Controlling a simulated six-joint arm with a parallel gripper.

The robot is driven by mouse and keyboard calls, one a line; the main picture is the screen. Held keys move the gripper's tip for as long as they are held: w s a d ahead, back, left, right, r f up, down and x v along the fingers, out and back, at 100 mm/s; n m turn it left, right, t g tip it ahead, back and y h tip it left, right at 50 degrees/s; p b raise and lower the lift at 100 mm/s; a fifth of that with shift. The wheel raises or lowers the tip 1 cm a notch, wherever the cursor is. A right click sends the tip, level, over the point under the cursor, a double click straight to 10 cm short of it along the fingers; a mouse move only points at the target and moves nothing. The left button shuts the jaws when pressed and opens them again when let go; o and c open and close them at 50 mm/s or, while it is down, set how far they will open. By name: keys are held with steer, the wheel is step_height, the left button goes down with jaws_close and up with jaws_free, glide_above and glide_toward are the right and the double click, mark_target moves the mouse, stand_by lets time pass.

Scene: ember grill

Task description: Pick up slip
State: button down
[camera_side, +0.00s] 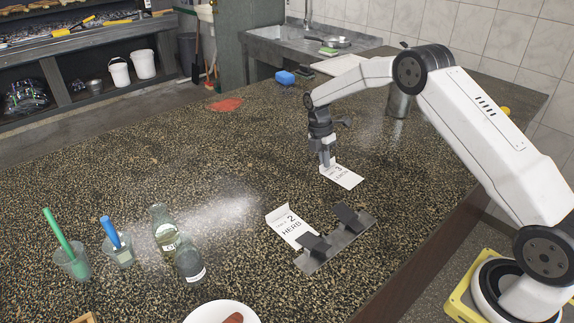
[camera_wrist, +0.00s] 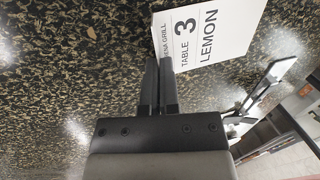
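The white slip reading "TABLE 3 LEMON" (camera_side: 343,177) lies on the speckled counter below my gripper, its main part flat. In the wrist view the slip (camera_wrist: 212,32) extends up and right from the fingertips. My gripper (camera_side: 326,160) points down at the slip's far left edge. In the wrist view my gripper's dark fingers (camera_wrist: 159,62) are close together, with the slip's edge at their tips, and look shut on it. The exact contact is partly hidden by the fingers.
A second slip, "2 HERB" (camera_side: 290,226), lies nearer the camera beside a dark metal holder (camera_side: 335,242) with two raised clips. Glass bottles (camera_side: 188,258), cups (camera_side: 72,262) and a white plate (camera_side: 222,311) stand at the front. The left middle counter is clear.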

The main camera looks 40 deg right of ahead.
mark_target(334, 176)
steer(key=shift+r, duration=0.2)
stand_by(0.5)
steer(key=shift+r, duration=0.55)
steer(key=s+a+r, duration=0.2)
steer(key=s+r, duration=0.9)
steer(key=s, duration=0.2)
steer(key=shift+s+a+r, duration=0.25)
steer(key=shift+s, duration=0.15)
